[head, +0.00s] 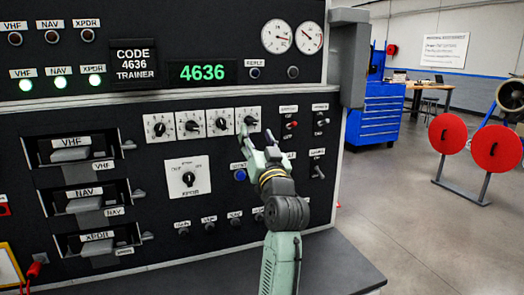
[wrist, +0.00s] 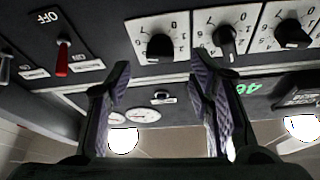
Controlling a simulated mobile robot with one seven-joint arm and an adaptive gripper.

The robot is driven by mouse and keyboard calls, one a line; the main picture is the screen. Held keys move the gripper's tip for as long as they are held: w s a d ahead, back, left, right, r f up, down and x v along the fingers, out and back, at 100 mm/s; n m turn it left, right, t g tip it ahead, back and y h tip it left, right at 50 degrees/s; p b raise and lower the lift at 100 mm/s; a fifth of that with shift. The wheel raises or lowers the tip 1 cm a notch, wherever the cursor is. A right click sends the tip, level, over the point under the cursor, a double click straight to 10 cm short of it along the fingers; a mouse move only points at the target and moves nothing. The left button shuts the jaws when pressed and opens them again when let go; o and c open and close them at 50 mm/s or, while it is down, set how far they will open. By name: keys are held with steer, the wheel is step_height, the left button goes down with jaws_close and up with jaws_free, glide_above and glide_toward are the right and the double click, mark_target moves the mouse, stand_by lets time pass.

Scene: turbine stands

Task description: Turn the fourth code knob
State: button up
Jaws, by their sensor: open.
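A row of black code knobs on white dial plates runs across the panel. The fourth code knob (head: 250,121) is the rightmost in the head view, partly hidden by a finger. It also shows in the upside-down wrist view (wrist: 160,46), framed between the fingertips and beyond them. My gripper (head: 257,134) is open and empty just in front of and below that knob; its two fingers also show in the wrist view (wrist: 162,78). I see no clear contact with the knob. The green display (head: 203,72) reads 4636, and the placard (head: 134,63) reads CODE 4636 TRAINER.
A red-tipped toggle (head: 292,124) sits close right of the fourth knob. The third knob (head: 220,123) is close left. The XPDR knob (head: 188,179) and a blue button (head: 240,175) lie below. A grey box (head: 348,57) juts out at the panel's right edge.

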steer(key=v, duration=0.6)
steer(key=shift+s, duration=0.2)
